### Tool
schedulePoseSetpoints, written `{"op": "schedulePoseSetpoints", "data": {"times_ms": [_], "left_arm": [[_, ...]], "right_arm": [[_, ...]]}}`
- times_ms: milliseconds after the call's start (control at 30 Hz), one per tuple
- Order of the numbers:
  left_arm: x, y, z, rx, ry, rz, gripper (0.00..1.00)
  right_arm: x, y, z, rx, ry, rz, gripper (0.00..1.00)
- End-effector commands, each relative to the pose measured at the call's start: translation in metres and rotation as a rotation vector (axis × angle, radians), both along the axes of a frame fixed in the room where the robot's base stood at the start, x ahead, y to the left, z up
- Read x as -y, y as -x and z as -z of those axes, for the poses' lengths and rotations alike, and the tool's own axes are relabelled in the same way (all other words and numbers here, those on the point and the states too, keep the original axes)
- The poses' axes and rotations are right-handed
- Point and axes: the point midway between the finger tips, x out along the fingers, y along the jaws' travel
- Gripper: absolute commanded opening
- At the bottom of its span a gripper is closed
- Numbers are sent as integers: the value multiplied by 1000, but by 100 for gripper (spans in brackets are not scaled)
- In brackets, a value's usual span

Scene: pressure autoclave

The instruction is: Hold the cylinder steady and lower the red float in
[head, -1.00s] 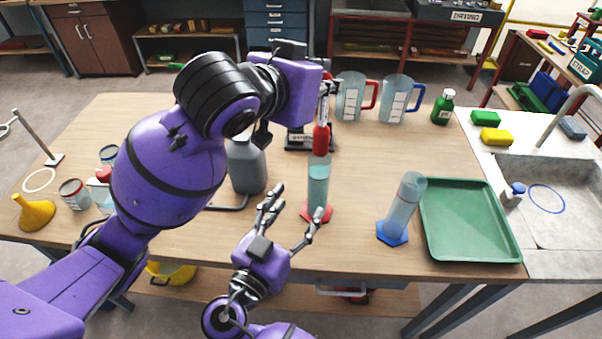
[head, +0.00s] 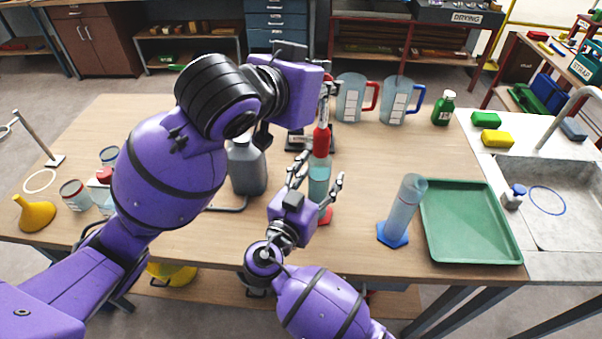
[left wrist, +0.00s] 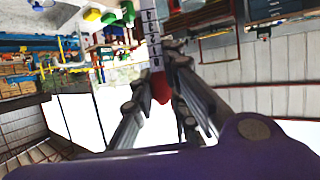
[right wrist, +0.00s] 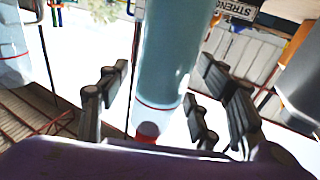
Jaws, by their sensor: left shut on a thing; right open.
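The clear cylinder (head: 319,178) with blue-green liquid stands upright on its red base (head: 326,215) at mid-table. My left gripper (head: 325,92) is above it, shut on the red float (head: 321,141), whose lower end is at the cylinder's mouth; I cannot tell how far inside it is. The left wrist view shows the float (left wrist: 160,88) between the fingers. My right gripper (head: 316,178) is open with its fingers on either side of the cylinder. The right wrist view shows the cylinder (right wrist: 168,55) between spread fingers, with a gap.
A second cylinder (head: 404,205) on a blue base and a green tray (head: 470,225) stand to the right. A grey canister (head: 247,165) is close on the left. Two clear jugs (head: 350,98) (head: 396,100) stand behind. The front right of the table is clear.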

Motion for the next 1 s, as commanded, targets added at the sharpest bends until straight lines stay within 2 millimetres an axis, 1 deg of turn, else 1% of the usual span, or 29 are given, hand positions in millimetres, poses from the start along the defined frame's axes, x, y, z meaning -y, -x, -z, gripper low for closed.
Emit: {"op": "schedulePoseSetpoints", "data": {"times_ms": [67,500,533,1000], "left_arm": [[0,0,-2,4,0,1,0],[0,0,-2,4,0,1,0],[0,0,-2,4,0,1,0],[0,0,-2,4,0,1,0]], "right_arm": [[0,0,0,1,0,0,59],[0,0,0,1,0,0,2],[0,0,0,1,0,0,0],[0,0,0,1,0,0,0]]}}
